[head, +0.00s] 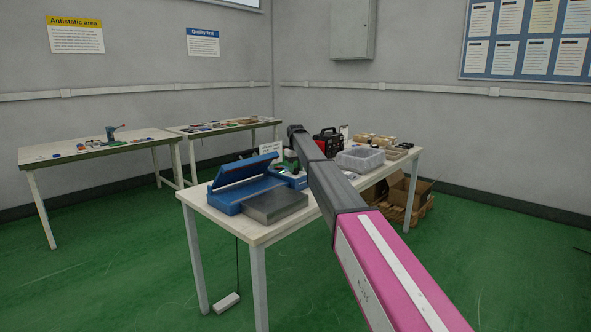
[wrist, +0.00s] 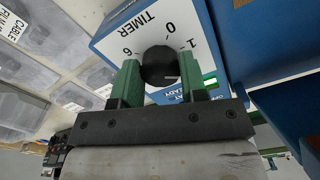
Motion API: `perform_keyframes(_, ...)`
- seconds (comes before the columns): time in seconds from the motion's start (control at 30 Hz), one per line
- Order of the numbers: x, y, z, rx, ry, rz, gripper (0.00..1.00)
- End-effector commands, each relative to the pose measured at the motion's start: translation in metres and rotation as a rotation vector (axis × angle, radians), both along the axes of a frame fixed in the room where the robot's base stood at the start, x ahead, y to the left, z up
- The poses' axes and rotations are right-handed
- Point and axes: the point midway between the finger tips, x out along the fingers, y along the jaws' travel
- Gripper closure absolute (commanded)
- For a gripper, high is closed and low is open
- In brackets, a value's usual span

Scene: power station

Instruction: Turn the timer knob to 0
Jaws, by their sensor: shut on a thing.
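The black timer knob (wrist: 159,62) sits on a white dial face (wrist: 145,30) marked TIMER, with 6 at left, 0 at top and 1 at right in the wrist view. My gripper (wrist: 160,70) has its two green fingers on either side of the knob and is shut on it. A short pale mark shows low on the knob's right side; I cannot tell its exact setting. In the head view the blue unit (head: 292,181) stands on the near table below the end of my arm. The knob is too small to make out there.
An open blue case (head: 236,192) and a grey metal block (head: 274,205) lie at the table's near end. A clear bin (head: 358,160) and a red-and-black device (head: 328,142) stand farther along. Labelled bins (wrist: 35,75) show at left in the wrist view.

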Motion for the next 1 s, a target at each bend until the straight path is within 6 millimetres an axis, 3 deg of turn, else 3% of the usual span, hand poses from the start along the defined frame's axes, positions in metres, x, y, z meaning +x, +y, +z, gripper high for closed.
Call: perform_keyframes(1.0, 0.0029, -0.0014, 0.0005, 0.0, 0.0, 0.961, 0.84)
